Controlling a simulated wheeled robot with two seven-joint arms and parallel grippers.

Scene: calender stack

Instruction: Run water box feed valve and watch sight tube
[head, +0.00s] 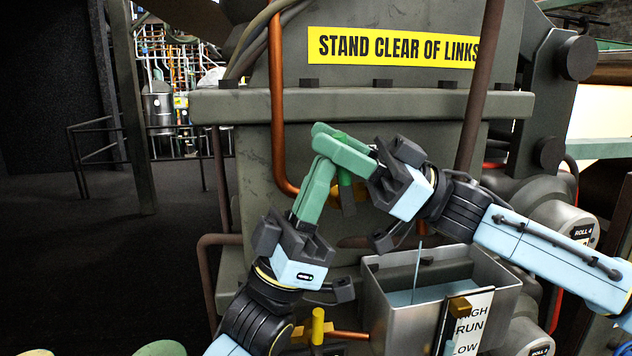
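The open grey metal water box (405,325) stands at the lower middle, with blue water (402,298) inside. A thin pale-blue upright streak (418,270) shows above the water. A gauge plate (474,322) on its front reads HIGH, RUN, LOW, with a brass piece (459,308) near HIGH; no level can be read. A yellow valve handle (318,325) is at the box's left. My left gripper (322,165) points up and my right gripper (325,138) points left; their green fingers overlap. A bright green piece (345,190) shows at the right fingers; any grip is unclear.
A yellow STAND CLEAR OF LINKS sign (395,47) is on the grey machine frame (400,105) behind. A copper pipe (277,110) runs down left of the grippers. Roll housings (560,225) stand at right. Dark open floor (100,260) lies at left.

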